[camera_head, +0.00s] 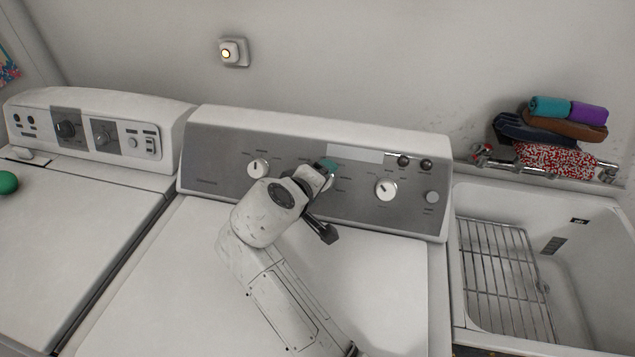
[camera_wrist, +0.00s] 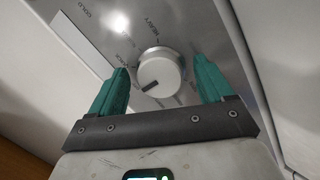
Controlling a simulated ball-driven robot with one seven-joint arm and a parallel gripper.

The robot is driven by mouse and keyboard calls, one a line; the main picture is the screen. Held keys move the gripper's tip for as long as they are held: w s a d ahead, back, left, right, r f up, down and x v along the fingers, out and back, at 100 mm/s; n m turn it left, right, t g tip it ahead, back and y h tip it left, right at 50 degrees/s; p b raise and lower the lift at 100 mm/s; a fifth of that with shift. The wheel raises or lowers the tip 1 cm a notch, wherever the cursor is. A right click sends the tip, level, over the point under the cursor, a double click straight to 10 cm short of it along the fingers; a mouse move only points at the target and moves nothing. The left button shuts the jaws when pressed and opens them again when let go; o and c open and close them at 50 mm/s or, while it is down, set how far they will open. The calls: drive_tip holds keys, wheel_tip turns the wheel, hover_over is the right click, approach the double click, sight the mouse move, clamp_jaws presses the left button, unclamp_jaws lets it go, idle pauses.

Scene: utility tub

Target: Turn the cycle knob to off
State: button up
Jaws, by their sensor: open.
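A round white knob (camera_wrist: 160,72) with a dark pointer mark sits on the grey control panel (camera_head: 222,150) of the middle machine. In the wrist view it lies between the two teal fingers of my gripper (camera_wrist: 162,78), which are open with a gap on each side. The pointer mark is toward the knob's lower left in that view. Printed words, one reading like "heavy", surround it. In the head view my gripper (camera_head: 328,166) is at the middle of the panel and hides the knob there. I cannot tell from the labels that this is the cycle knob.
Another machine (camera_head: 85,235) with a green ball (camera_head: 7,183) is at left.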

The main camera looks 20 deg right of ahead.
drive_tip(key=p+v, duration=0.7)
drive_tip(key=v, duration=0.3)
drive_tip(key=shift+s+a+r, duration=0.15)
drive_tip(key=shift+s+a, duration=0.05)
drive_tip(key=shift+a, duration=0.05)
